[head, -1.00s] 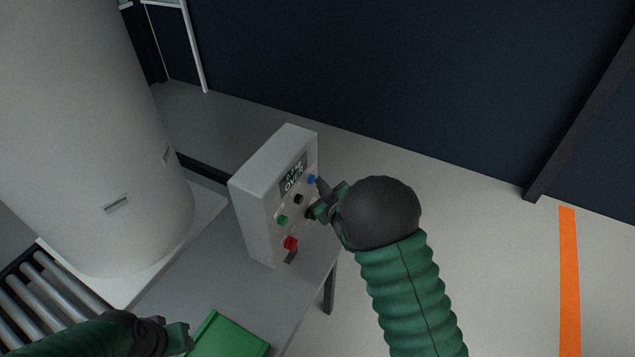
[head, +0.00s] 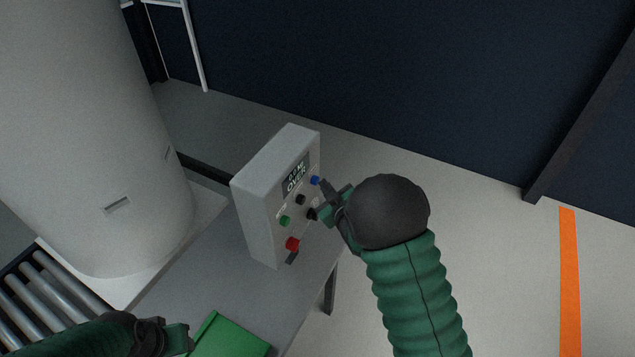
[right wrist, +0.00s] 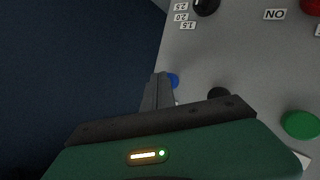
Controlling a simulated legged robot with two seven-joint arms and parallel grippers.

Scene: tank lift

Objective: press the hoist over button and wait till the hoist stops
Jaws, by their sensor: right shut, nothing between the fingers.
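A grey control box (head: 262,200) stands on the grey table. Its front has a blue button (head: 315,180), a black button (head: 300,199), a green button (head: 285,221), a red button (head: 292,244) and a dark knob. A dark panel (head: 295,176) with "OVER" is near its top; its upper line is unclear. My right gripper (head: 325,184) is shut and empty, its tips just off the blue button. In the right wrist view the blue button (right wrist: 173,80) shows partly behind the fingers (right wrist: 158,92). My left gripper (head: 188,339) is low at the left, its jaws unclear.
A large pale tank (head: 90,150) stands left of the box. A green tray (head: 230,340) lies on the table (head: 195,280) near my left gripper. Rollers (head: 50,290) are at the lower left. The floor to the right is clear, with an orange stripe (head: 569,280).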

